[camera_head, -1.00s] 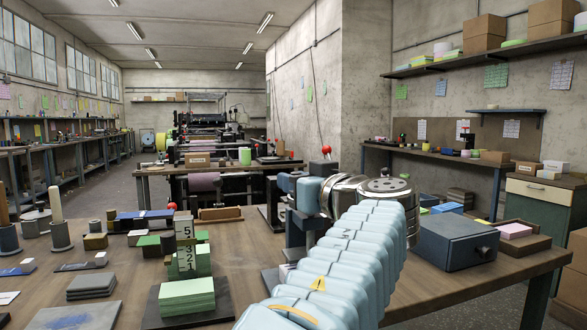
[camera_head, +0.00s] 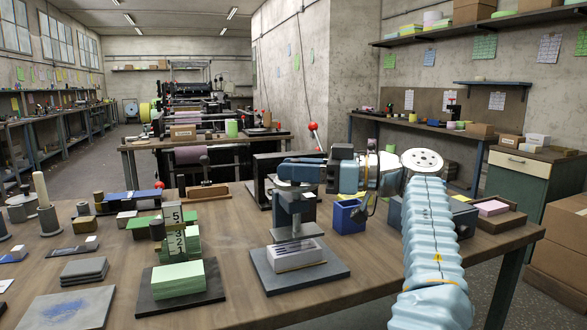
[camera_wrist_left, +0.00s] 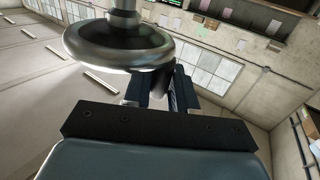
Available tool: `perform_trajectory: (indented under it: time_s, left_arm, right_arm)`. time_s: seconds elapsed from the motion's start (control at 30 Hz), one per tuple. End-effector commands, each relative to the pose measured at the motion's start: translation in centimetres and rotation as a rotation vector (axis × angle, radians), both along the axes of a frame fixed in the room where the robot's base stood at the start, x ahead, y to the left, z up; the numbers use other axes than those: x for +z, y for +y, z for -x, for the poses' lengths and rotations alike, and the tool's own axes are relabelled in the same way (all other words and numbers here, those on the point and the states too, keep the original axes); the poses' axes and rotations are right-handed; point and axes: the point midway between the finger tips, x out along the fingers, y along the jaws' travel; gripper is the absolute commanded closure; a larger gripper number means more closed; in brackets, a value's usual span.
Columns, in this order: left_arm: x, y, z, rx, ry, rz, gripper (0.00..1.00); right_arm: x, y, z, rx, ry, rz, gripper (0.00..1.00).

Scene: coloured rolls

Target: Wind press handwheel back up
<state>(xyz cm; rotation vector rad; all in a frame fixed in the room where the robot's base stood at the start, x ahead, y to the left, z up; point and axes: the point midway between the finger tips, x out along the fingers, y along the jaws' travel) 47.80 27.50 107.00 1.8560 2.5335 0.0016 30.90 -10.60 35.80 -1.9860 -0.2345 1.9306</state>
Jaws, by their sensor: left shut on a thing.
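The press (camera_head: 296,208) stands on the bench, its column above a flat plate. A stack of pale sheets (camera_head: 297,258) lies on the dark base plate (camera_head: 336,274) below. The grey handwheel (camera_wrist_left: 115,45) is large in the left wrist view, with its shaft rising from it. In the head view its top is partly hidden by my arm and hard to separate. My left gripper (camera_head: 330,172) reaches in at the press top. In the left wrist view, its fingers (camera_wrist_left: 158,92) are closed at the wheel's rim, on a dark handle. My right gripper is not in view.
A stack of green sheets (camera_head: 180,279) with number blocks (camera_head: 175,232) stands left of the press. A blue bin (camera_head: 347,214) stands to its right, and a tray with a pink block (camera_head: 492,208) farther right. A red-knobbed lever (camera_head: 314,127) rises behind.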

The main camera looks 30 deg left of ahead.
Motion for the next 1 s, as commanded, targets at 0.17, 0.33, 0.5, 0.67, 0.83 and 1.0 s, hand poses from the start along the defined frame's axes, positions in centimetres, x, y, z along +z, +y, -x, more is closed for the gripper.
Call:
perform_trajectory:
  time_s: [0.17, 0.33, 0.5, 0.67, 0.83, 1.0]
  left_arm:
    - [-0.05, -0.13, -0.16, 0.040, 0.000, -0.001, 1.00]
    - [-0.15, -0.26, -0.19, 0.051, 0.003, 0.001, 1.00]
    - [-0.18, -0.29, -0.21, 0.052, 0.003, 0.001, 1.00]
    - [-0.20, -0.30, -0.22, 0.051, 0.003, 0.002, 0.73]
    - [-0.16, -0.28, -0.20, 0.050, 0.003, 0.001, 0.57]
    - [-0.11, -0.27, -0.19, 0.050, 0.002, 0.000, 0.57]
  right_arm:
    - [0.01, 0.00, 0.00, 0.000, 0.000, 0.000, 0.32]
    - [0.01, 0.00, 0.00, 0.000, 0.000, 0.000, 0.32]
    - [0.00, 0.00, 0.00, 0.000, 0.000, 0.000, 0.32]
    - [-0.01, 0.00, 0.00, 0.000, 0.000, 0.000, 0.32]
    - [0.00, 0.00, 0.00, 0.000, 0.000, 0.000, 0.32]
    - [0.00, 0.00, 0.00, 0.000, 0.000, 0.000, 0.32]
